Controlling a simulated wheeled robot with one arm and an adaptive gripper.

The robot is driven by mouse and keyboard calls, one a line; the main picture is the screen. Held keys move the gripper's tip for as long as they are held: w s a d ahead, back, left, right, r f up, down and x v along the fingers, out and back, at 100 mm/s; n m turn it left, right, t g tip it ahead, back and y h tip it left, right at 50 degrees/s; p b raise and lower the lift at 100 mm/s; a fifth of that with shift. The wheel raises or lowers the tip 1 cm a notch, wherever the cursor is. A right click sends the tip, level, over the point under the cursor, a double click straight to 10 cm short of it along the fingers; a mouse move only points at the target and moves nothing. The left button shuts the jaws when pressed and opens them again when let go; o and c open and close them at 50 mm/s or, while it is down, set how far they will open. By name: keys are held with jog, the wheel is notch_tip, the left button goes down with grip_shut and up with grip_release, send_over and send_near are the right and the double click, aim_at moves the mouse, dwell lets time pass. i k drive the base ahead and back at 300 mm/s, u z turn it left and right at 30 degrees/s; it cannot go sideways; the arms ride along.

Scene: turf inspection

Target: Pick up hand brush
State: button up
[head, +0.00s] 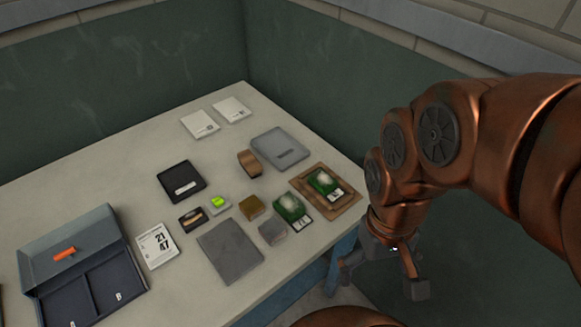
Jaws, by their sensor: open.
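A small brown item with a curved top (249,163), which looks most like the hand brush, lies on the table beside a grey flat tray. Its bristles cannot be made out at this size. A tan block (252,207) lies nearer, so I cannot be fully sure which is the brush. My gripper (383,275) hangs open and empty, pointing down, just off the table's right edge. It is well to the right of both brown items and touches neither.
The table (130,170) has free room at its back left. A wooden tray (345,205) with a green turf sample lies at the right edge, nearest my arm. Another green sample (292,211), a grey mat (230,251) and a dark two-compartment case (75,235) also lie there.

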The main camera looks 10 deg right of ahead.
aim_at(248, 161)
jog(key=u, duration=3.5)
jog(key=k, duration=0.35)
jog(key=z, duration=1.6)
jog(key=i, duration=0.5)
jog(key=u, duration=0.05)
